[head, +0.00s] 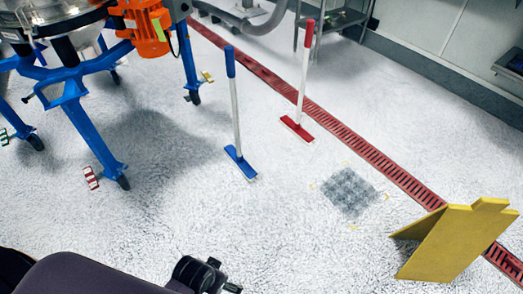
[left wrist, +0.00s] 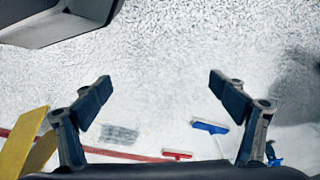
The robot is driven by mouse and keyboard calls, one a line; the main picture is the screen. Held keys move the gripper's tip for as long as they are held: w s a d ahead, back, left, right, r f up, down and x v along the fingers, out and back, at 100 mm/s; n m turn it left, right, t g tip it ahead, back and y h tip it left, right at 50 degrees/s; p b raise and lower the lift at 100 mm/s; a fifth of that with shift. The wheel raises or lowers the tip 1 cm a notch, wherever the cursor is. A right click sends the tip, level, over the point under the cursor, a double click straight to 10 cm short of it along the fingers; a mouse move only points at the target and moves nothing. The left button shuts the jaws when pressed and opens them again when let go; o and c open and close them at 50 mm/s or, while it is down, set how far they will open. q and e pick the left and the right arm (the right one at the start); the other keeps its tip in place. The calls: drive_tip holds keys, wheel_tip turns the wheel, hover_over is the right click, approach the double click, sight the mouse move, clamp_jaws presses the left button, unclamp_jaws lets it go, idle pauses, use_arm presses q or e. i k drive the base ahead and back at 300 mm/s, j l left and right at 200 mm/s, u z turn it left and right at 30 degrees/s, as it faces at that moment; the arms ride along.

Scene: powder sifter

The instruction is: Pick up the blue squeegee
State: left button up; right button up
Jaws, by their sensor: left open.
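The blue squeegee (head: 240,164) stands upright on the white floor in the head view, with a blue head at the bottom, a pale pole and a blue grip on top. Its blue head also shows in the left wrist view (left wrist: 210,127), low and right of centre, beyond the fingers. My left gripper (left wrist: 160,77) is open, with nothing between its two dark fingers, and is apart from the squeegee. In the head view a dark arm of mine enters at the bottom left, well short of the squeegee. My right gripper is not in view.
A red squeegee (head: 298,129) stands right of the blue one by a red floor drain (head: 350,138). A blue-legged machine (head: 75,100) with an orange motor (head: 148,28) stands at left. Open floor lies in front.

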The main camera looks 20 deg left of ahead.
sight(234, 155)
drive_tip(key=i+l+u, duration=0.1)
drive_tip(key=i, duration=0.55)
drive_tip(key=i+l, duration=0.1)
drive_tip(key=i, duration=0.55)
drive_tip(key=j+u, duration=0.05)
